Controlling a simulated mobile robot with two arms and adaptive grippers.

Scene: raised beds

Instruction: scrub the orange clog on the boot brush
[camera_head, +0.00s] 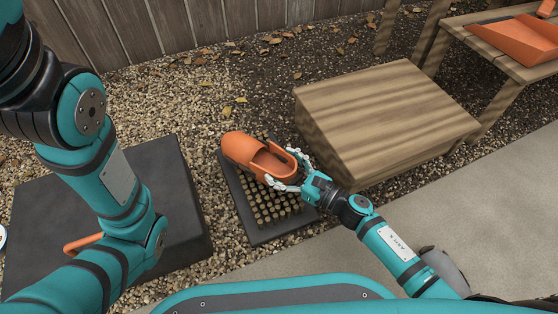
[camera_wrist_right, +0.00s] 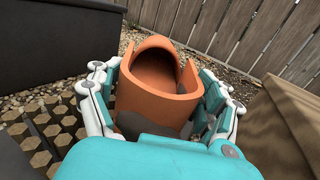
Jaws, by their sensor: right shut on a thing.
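The orange clog (camera_head: 243,149) is over the far part of the boot brush, toe pointing up and left. I cannot tell whether its sole touches the bristles. The boot brush (camera_head: 270,233) is a dark rectangular base with rows of tan bristle tufts on the gravel. My right gripper (camera_head: 288,170) is shut on the clog at its heel end, with white-edged fingers on both sides. In the right wrist view the clog (camera_wrist_right: 162,90) sits between the fingers, with a dark grey patch low on its heel. Some bristles (camera_wrist_right: 40,145) show at left. My left gripper is out of view.
A wooden box (camera_head: 385,105) stands right of the brush. A black platform (camera_head: 180,195) is at left, with an orange curved item (camera_head: 82,243) partly hidden by my left arm. An orange tray (camera_head: 520,40) rests on a wooden bench at top right. Gravel lies behind the brush.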

